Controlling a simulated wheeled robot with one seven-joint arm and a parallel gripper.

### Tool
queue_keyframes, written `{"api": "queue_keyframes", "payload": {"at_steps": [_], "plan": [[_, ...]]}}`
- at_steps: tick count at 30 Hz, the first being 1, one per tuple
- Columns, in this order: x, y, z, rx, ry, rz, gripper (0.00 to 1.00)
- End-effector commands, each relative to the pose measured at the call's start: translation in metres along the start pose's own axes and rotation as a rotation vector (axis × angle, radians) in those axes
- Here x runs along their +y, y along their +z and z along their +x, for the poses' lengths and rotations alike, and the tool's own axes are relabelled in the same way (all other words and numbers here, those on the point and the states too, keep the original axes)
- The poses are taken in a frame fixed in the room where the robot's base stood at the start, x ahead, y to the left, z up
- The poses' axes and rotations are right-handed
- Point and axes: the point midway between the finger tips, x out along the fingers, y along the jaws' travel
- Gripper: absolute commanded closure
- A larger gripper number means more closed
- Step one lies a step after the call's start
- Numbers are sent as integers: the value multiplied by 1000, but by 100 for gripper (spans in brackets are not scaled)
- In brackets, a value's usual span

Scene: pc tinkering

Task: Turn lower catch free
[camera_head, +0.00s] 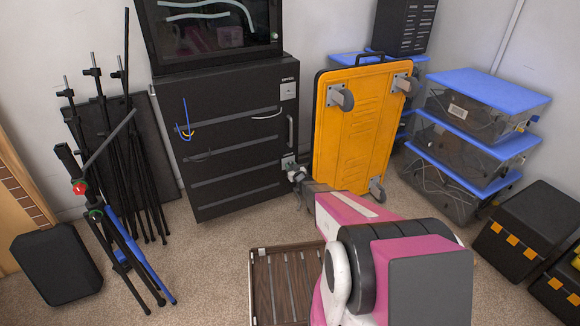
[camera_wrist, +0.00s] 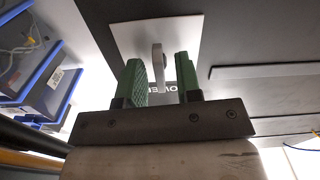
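The black cabinet (camera_head: 235,135) stands against the back wall, its door shut as far as I can see. The lower catch's pale plate (camera_head: 288,160) is at the door's lower right; the upper catch plate (camera_head: 288,90) is above. In the wrist view the lower catch (camera_wrist: 158,57) is a thin grey lever standing out from its white plate (camera_wrist: 130,38). My gripper (camera_wrist: 158,68) has its green fingers on both sides of the lever, with small gaps visible. It is open around the lever. In the head view my gripper (camera_head: 297,174) is at the lower catch, partly hidden by my arm.
A vertical handle (camera_head: 290,132) sits between the catches. A yellow cart (camera_head: 350,130) stands upright close to the right of the cabinet. Clear bins with blue lids (camera_head: 480,130) are stacked farther right. Black stands (camera_head: 120,150) are at left.

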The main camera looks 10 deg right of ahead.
Motion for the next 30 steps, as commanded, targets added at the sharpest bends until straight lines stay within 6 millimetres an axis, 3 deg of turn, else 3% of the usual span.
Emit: {"api": "queue_keyframes", "payload": {"at_steps": [10, 21, 30], "plan": [[0, 0, -2, 0, 0, 0, 68], [0, -1, -26, -1, 1, -1, 68], [0, 0, -27, 0, 0, 4, 68]]}}
